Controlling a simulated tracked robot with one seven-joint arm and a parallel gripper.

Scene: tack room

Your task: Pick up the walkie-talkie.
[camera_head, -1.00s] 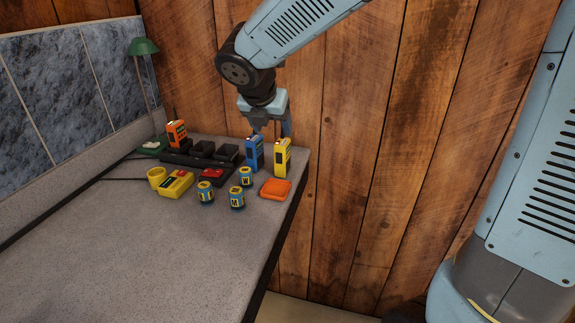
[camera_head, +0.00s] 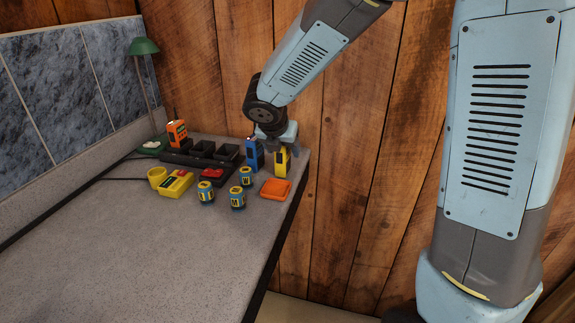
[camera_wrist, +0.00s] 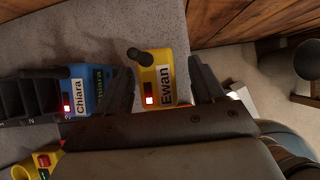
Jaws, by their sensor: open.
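A yellow walkie-talkie (camera_head: 281,161) stands upright near the table's right back corner. In the wrist view the yellow walkie-talkie (camera_wrist: 157,72) has a label reading "Ewan" and a red light. My gripper (camera_wrist: 163,85) is open, with one finger on each side of it; whether they touch it I cannot tell. In the head view my gripper (camera_head: 279,147) covers its top. A blue walkie-talkie (camera_head: 254,153), labelled "Chiara" in the wrist view (camera_wrist: 88,92), stands close on its left. An orange walkie-talkie (camera_head: 177,133) stands in the black charger at the back.
The black charger (camera_head: 177,157) has several empty slots. A wooden wall (camera_head: 345,180) rises behind. The table's front (camera_head: 150,260) is clear.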

